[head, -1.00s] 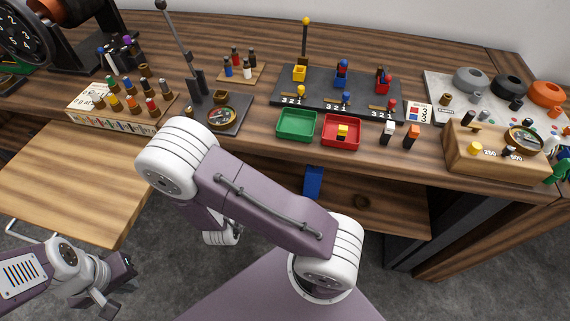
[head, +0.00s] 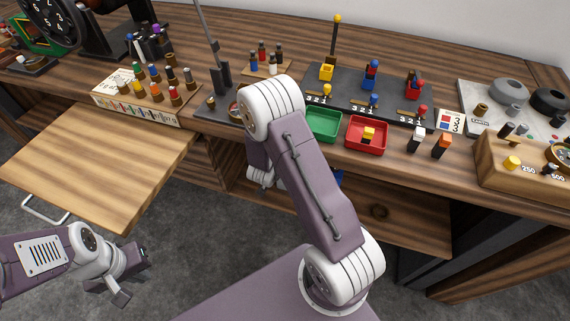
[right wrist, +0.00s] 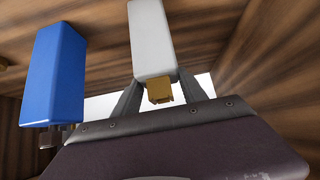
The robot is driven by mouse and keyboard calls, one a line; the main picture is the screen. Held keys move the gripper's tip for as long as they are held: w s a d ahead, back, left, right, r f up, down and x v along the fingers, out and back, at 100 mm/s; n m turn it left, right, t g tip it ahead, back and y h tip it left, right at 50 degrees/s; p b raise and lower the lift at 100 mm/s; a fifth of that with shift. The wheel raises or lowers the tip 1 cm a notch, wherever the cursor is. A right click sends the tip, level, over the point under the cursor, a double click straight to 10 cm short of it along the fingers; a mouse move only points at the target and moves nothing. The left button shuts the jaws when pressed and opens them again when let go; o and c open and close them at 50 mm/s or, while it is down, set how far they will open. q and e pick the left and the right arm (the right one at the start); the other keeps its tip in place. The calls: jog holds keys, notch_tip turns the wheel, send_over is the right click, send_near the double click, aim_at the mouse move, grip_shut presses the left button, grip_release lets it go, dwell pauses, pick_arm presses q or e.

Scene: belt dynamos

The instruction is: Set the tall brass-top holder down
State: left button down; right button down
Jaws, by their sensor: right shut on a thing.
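The tall holder shows in the right wrist view as a pale grey-white block (right wrist: 152,40) with a brass end (right wrist: 160,90). My right gripper (right wrist: 157,92) is shut on the brass end, one dark finger on each side. A blue block (right wrist: 53,75) with a metal end is to the left of the holder, apart from it. In the head view my right arm hides the right gripper and the holder. My left gripper (head: 130,275) is at the lower left, off the worktop; its finger gap is not clear.
Wooden surfaces surround the holder in the right wrist view. In the head view a bare wooden board (head: 100,155) juts out at the left. The worktop carries a green tray (head: 323,124), a red tray (head: 367,134) and a brass-knobbed wooden block (head: 520,172). A lower wooden shelf (head: 405,207) lies beneath.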

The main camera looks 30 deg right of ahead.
jog(key=shift+r, duration=0.1)
jog(key=c, duration=1.1)
grip_release()
jog(key=shift+f, duration=0.2)
jog(key=o, duration=0.5)
jog(key=shift+c, duration=0.2)
